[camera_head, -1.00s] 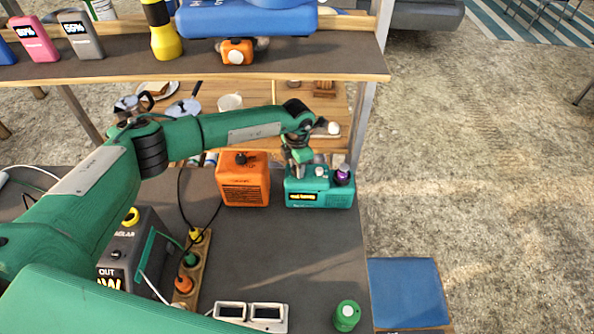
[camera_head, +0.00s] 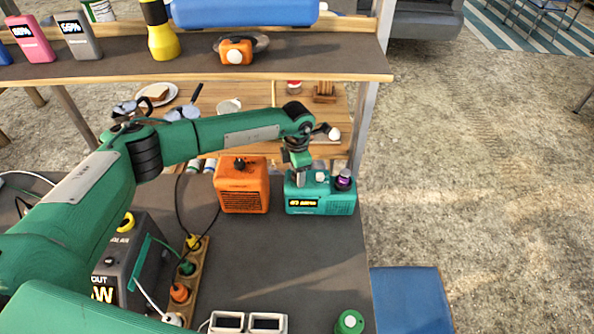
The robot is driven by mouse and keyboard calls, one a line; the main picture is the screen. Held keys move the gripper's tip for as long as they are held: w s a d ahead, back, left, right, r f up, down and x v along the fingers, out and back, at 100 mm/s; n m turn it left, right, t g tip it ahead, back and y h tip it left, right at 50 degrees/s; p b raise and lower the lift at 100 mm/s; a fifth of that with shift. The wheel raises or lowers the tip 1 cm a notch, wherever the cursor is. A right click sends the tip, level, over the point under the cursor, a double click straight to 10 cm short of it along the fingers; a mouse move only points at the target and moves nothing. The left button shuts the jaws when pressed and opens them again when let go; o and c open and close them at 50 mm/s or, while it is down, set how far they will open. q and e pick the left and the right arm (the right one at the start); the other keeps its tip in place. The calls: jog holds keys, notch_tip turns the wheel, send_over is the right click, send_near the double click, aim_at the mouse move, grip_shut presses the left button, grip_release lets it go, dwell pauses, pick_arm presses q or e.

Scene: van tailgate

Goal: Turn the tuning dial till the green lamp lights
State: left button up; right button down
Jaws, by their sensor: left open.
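A teal radio-like box (camera_head: 338,208) stands on the dark worktop, upright, with a small yellow-lettered display (camera_head: 303,203) on its front. On its top are a pale knob (camera_head: 321,176) and a purple-and-black knob (camera_head: 344,179). My left gripper (camera_head: 300,181) points down at the top left of the box, left of the pale knob. It is open; its fingers hide that part of the top, and I cannot tell whether they touch a dial there. I cannot make out a lit green lamp. My right gripper is not in view.
An orange box (camera_head: 242,186) stands just left of the teal box. A shelf (camera_head: 300,66) with a small orange device (camera_head: 236,51) spans behind. A power strip with plugs (camera_head: 198,262), a grey power unit (camera_head: 120,260) and a green-topped object (camera_head: 349,322) are nearer.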

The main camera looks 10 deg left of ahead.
pick_arm(q)
jog(key=shift+r, duration=0.35)
notch_tip(320, 180, up, 6)
jog(key=shift+r+b, duration=0.1)
jog(key=shift+b, duration=1.1)
jog(key=shift+r, duration=0.3)
jog(key=shift+s, duration=0.1)
